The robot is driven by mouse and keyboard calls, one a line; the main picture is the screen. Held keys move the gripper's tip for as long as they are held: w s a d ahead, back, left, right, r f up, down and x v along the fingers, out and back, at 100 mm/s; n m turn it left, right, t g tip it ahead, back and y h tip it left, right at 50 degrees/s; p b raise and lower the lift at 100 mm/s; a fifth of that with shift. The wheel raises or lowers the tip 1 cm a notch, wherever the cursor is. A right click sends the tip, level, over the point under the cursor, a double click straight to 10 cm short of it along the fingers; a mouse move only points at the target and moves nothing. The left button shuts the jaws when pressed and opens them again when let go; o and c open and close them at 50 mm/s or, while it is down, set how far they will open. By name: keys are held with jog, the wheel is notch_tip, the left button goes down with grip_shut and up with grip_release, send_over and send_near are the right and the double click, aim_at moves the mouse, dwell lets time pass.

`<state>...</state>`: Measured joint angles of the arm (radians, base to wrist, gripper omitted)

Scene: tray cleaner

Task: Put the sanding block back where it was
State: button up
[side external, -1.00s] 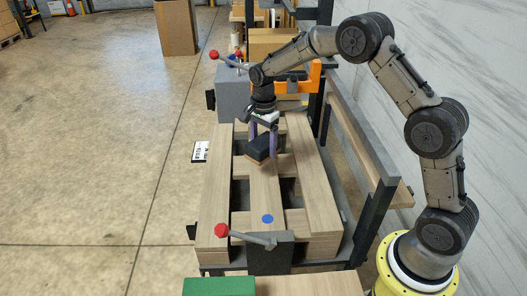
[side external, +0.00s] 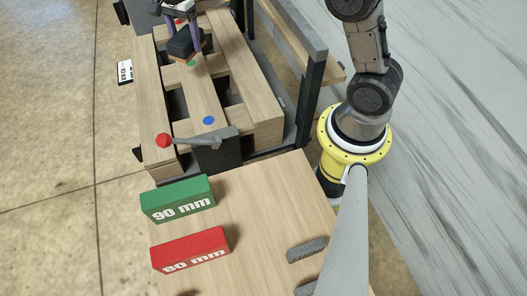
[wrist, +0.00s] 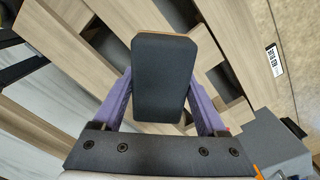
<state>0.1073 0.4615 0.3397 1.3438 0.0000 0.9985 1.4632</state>
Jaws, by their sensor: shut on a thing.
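The sanding block (side external: 187,43), dark grey on top with a thin tan underside, is held by my gripper (side external: 184,30). In the wrist view the sanding block (wrist: 164,78) sits between the two purple fingers of my gripper (wrist: 163,100), one finger on each long side. It hangs over the middle wooden slat. A green dot (side external: 190,63) shows on the slat just below it, a red dot (side external: 178,21) behind it, and a blue dot (side external: 208,120) nearer the camera. Whether its underside touches the wood is unclear.
The slatted wooden pallet (side external: 237,60) has dark gaps between boards. A clamp with a red-knobbed lever (side external: 190,139) stands at its near end. On the near table lie a green 90 mm block (side external: 177,198), a red 80 mm block (side external: 190,248) and grey pieces (side external: 306,250).

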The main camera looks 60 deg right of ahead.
aim_at(184, 35)
notch_tip(184, 35, up, 4)
jog(key=shift+w+f, duration=0.1)
jog(key=shift+f, duration=0.1)
jog(key=s+a+r+n, duration=0.2)
jog(key=s+a+n, duration=0.3)
jog(key=s+a, duration=1.35)
jog(key=s+a+n, duration=0.2)
jog(key=s+a, duration=0.3)
jog(key=s, duration=0.4)
jog(key=s+d+f+n, duration=0.1)
jog(key=s+f+n, duration=0.1)
jog(key=s, duration=0.7)
jog(key=shift+d+f, duration=0.1)
jog(key=shift+f, duration=6.6)
